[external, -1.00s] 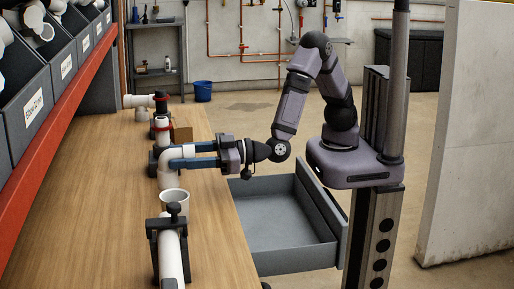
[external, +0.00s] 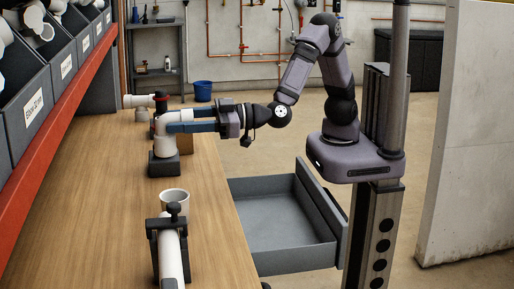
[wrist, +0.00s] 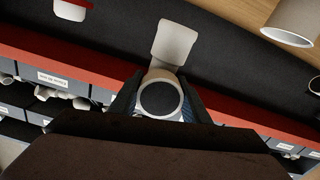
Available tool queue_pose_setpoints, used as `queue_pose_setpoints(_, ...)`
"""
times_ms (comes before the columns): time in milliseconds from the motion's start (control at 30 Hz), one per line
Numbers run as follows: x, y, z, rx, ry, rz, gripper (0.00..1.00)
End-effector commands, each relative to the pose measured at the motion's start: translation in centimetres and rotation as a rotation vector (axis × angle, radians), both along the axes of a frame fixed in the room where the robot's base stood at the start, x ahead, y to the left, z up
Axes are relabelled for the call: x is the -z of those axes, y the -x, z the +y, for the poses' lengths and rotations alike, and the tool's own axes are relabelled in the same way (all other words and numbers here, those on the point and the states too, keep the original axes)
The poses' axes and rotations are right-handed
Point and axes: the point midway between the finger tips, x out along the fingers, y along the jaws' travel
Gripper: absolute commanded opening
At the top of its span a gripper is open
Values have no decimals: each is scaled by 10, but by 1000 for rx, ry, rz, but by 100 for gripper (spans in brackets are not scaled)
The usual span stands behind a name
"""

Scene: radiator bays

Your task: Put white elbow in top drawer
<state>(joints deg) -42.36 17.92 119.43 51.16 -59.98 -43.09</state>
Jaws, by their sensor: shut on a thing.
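My gripper (external: 176,122) has blue fingers and is shut on the white elbow (external: 160,134), over the back part of the wooden bench. In the external view the elbow appears raised above a black clamp block (external: 165,166). In the wrist view the elbow's round opening (wrist: 160,97) faces the camera between the dark fingertips, and its other end (wrist: 175,40) points up the picture. The grey drawer (external: 285,235) is pulled open at the bench's right side, and its visible floor is empty. It lies below and to the right of my gripper.
A white cup-shaped fitting (external: 174,196) and a white pipe (external: 171,258) in a black clamp stand at the front of the bench (external: 110,220). Labelled bins (external: 40,110) line the left. The bench's middle is clear.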

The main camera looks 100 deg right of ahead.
Motion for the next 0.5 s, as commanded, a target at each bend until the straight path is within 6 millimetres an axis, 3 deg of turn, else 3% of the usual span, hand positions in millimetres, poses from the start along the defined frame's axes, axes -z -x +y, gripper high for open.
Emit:
queue_pose_setpoints(33, -14, 0, 0, 0, -1, -2, 15)
queue_pose_setpoints(300, -58, 0, 0, 0, 0, -1, 15)
queue_pose_setpoints(500, -81, 0, 0, 0, 0, -1, 15)
